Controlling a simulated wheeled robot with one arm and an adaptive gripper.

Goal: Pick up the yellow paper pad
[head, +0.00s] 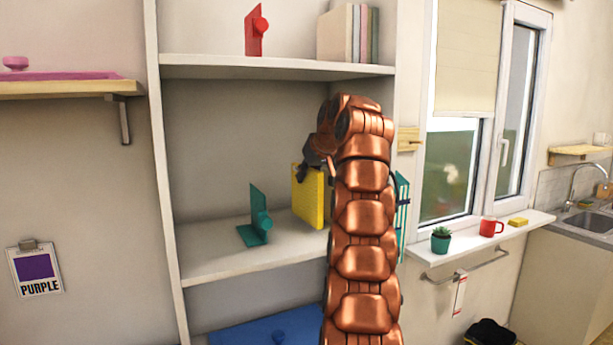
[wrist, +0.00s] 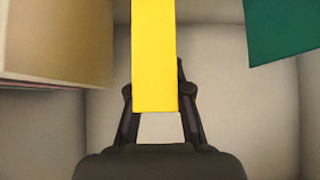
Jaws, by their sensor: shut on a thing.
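The yellow paper pad (head: 308,196) stands upright over the middle shelf in the head view, with my gripper (head: 318,168) at its top edge. My copper arm hides the pad's right side. In the wrist view the yellow pad (wrist: 154,60) runs between the two dark fingers of my gripper (wrist: 158,105), which is shut on it. In the head view the pad's lower edge is close to the shelf board; I cannot tell whether it touches.
A teal bookend (head: 257,217) stands left of the pad on the middle shelf (head: 215,262). Teal items (head: 402,200) show right of my arm. The upper shelf (head: 260,66) holds a red bookend (head: 255,32) and books (head: 342,34). A blue thing (head: 262,332) lies below.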

